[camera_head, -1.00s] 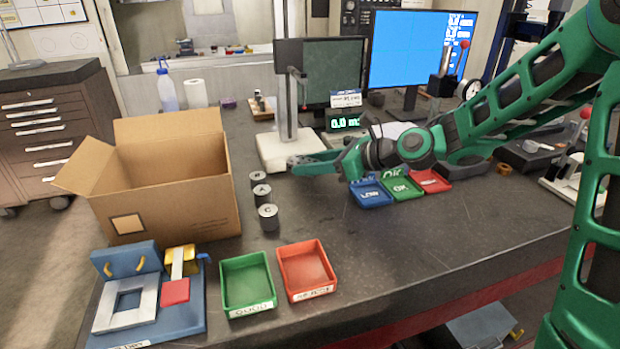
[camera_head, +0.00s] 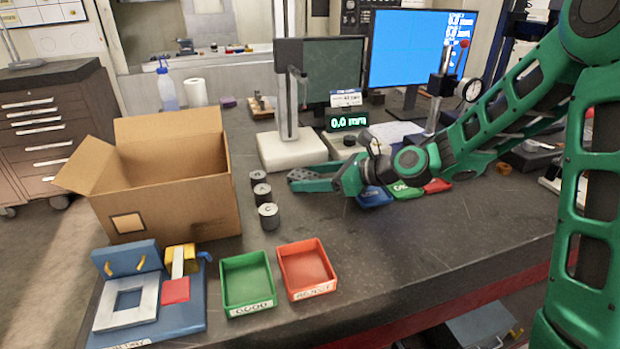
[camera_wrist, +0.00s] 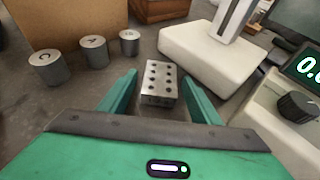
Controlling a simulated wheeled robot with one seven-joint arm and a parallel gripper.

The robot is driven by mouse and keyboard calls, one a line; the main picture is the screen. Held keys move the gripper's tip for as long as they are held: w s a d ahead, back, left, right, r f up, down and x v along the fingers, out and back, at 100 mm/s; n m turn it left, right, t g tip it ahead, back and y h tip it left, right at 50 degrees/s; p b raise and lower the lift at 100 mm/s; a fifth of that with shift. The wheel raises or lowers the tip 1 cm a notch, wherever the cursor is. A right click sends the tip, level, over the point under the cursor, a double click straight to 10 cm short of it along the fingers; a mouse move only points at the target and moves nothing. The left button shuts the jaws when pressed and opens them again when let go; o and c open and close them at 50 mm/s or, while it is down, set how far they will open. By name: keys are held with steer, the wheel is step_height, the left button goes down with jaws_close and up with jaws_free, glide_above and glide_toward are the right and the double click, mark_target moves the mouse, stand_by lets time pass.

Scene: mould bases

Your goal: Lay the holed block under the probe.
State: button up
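The holed block (camera_wrist: 160,82) is a grey metal block with rows of dark holes on top, on the dark bench. My gripper (camera_wrist: 161,74) is open, with one finger on each side of the block and a small gap on both sides. In the head view my gripper (camera_head: 292,180) is low over the bench, in front of the measuring stand, and mostly hides the block. The stand has a white base (camera_head: 285,151), which also shows in the wrist view (camera_wrist: 205,62), and an upright column; its probe (camera_head: 299,75) hangs from an arm at the top.
Several grey lettered cylinders (camera_head: 268,216) stand left of my gripper, beside an open cardboard box (camera_head: 190,205). The display (camera_head: 347,122) reads 0.0 mm. A green tray (camera_head: 247,308) and a red tray (camera_head: 307,292) lie in front.

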steer(key=shift+s+d+r, duration=0.1)
steer(key=shift+d+r, duration=0.1)
steer(key=shift+d, duration=0.05)
steer(key=v, duration=1.1)
steer(key=shift+s+d, duration=0.2)
